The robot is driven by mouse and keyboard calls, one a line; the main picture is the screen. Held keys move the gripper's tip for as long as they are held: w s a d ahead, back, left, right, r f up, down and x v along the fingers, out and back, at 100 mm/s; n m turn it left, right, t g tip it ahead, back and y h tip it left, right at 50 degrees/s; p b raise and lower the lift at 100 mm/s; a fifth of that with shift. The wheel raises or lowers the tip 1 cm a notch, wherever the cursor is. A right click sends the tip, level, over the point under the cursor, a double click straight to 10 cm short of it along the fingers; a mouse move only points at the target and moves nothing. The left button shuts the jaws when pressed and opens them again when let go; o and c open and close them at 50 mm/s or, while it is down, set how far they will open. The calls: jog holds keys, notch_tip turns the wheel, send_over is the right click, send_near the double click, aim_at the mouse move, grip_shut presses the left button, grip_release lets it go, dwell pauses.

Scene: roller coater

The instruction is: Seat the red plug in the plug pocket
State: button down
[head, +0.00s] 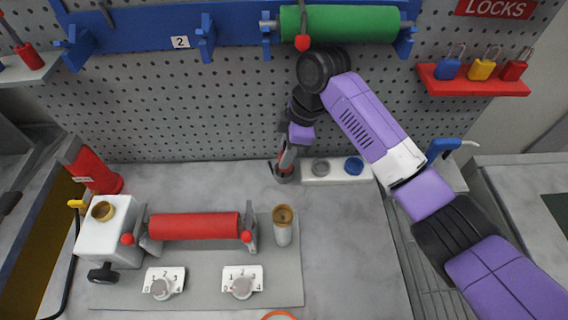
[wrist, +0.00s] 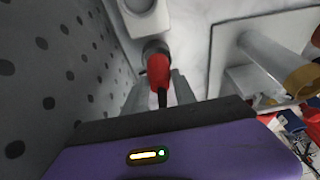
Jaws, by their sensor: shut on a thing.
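The red plug (wrist: 158,72) is between my gripper's fingers (wrist: 163,92) in the wrist view, with its dark round end pointing away from the palm. In the head view my gripper (head: 286,168) points down by the pegboard's foot, and a little of the red plug (head: 288,158) shows between its fingers. A white block (head: 337,171) lies just right of the gripper, with a grey round top and a blue round top on it. Its near end shows beyond the plug in the wrist view (wrist: 147,22). I cannot tell whether the plug touches or enters a pocket; the gripper hides that spot.
A red roller (head: 195,226) sits in a machine on a grey plate at the left. A post with a brass top (head: 283,226) stands at its right end. The pegboard (head: 190,120) rises close behind my gripper. The bench right of the plate is clear.

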jog(key=shift+w+a, duration=0.1)
jog(key=shift+a, duration=0.15)
notch_tip(320, 180, down, 4)
jog(key=b, duration=0.3)
jog(key=shift+r, duration=0.3)
jog(key=c, duration=1)
grip_release()
